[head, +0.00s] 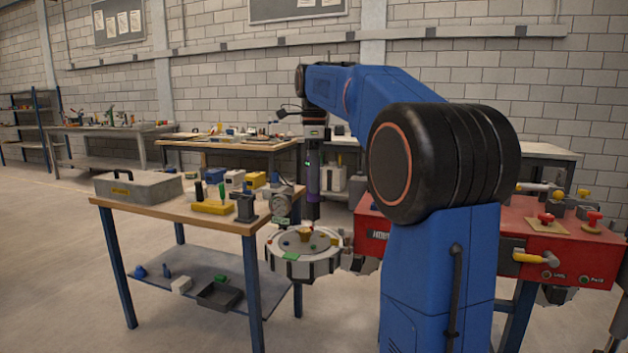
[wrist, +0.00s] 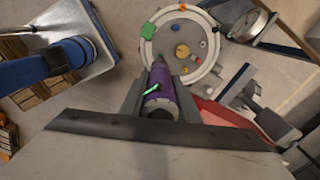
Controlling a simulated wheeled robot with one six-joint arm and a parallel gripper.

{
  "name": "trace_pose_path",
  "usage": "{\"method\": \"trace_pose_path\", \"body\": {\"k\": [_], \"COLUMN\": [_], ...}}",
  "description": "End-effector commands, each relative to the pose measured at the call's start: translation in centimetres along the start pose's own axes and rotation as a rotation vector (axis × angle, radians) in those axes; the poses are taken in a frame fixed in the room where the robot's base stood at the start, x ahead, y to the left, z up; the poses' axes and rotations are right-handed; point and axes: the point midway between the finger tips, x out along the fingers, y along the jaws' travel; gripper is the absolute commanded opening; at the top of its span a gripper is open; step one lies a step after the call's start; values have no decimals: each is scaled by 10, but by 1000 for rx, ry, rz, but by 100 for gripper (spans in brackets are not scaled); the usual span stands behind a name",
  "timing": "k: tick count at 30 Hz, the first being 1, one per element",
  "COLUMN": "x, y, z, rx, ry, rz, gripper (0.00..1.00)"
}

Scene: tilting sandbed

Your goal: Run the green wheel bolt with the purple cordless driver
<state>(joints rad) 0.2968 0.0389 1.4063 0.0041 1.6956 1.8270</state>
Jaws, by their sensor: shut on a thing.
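My gripper (wrist: 160,88) is shut on the purple cordless driver (wrist: 165,97), with one finger on each side of its body. In the head view the purple driver (head: 313,182) hangs upright below my wrist, its dark nose pointing down over the round grey bed (head: 305,269). A green piece (head: 291,256) lies at the near left of the bed; it also shows as a flat green block in the wrist view (wrist: 148,31). I cannot tell whether it is the green wheel bolt. Whether the driver's tip touches anything cannot be told.
Small red, blue and tan pieces sit on the bed. A wooden-topped table (head: 160,208) with a grey toolbox (head: 138,187) and a yellow block (head: 213,207) stands to the left. A red bench (head: 480,240) with several knobs is at right. Open floor lies at far left.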

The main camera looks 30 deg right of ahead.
Motion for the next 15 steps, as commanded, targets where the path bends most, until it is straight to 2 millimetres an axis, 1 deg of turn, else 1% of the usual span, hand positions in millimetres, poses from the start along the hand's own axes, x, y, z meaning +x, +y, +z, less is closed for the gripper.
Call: {"method": "trace_pose_path", "body": {"k": [5, 15], "x": [5, 30], "y": [0, 0], "z": [0, 0], "rx": [0, 0], "ry": [0, 0], "rz": [0, 0], "gripper": [3, 3]}}
